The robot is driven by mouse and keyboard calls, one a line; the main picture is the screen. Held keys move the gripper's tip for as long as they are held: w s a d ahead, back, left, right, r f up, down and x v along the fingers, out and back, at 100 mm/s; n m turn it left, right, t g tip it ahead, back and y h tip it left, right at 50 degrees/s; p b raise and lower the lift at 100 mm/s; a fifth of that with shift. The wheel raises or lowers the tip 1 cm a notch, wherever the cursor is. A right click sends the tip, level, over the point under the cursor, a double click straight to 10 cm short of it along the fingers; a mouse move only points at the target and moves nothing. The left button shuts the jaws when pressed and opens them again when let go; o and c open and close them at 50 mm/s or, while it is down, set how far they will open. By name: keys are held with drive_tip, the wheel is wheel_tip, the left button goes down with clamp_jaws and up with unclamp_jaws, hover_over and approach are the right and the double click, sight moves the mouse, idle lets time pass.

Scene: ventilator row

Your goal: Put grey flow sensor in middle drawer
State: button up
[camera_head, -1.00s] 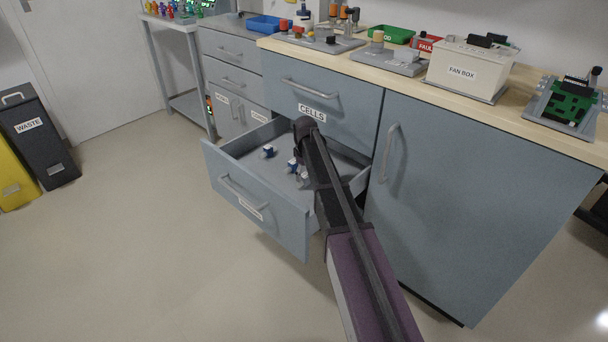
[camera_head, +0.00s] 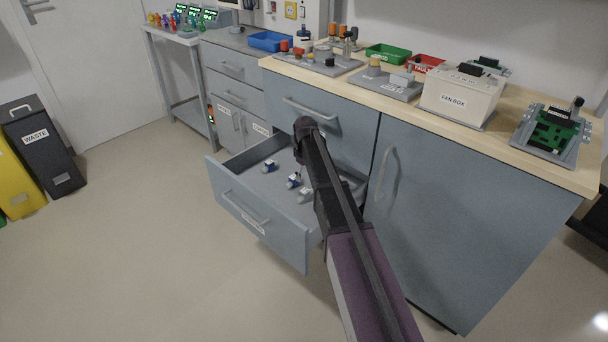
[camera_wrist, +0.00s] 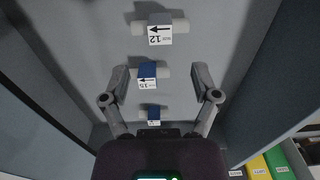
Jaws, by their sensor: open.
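The open drawer (camera_head: 233,212) sits below a closed top drawer, and its front label is too small to read. Three small flow sensors lie in it. One with a grey body (camera_head: 305,195) lies nearest the right; it shows at the top of the wrist view (camera_wrist: 160,28), its label reading 12. A blue one (camera_head: 293,181) lies in the middle, also in the wrist view (camera_wrist: 147,72) with a label that seems to read 15. Another blue one (camera_head: 269,166) lies farther left. My gripper (camera_wrist: 160,72) is open and empty above the drawer, its fingers spread either side of the middle blue sensor in the picture.
The wooden counter (camera_head: 500,115) above holds a fan box (camera_head: 459,97), a green circuit board (camera_head: 556,132), a red tray (camera_head: 425,62) and a green tray (camera_head: 388,54). A cabinet door (camera_head: 455,215) is right of the drawer. Waste bins (camera_head: 40,150) stand left. The floor between is clear.

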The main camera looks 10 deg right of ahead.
drive_tip(key=shift+r+p, duration=1.9)
drive_tip(key=shift+r, duration=0.3)
drive_tip(key=shift+s, duration=0.15)
drive_tip(key=s+m, duration=0.7)
drive_tip(key=s, duration=2.1)
drive_tip(key=shift+s+a, duration=0.25)
drive_tip(key=shift+s, duration=0.1)
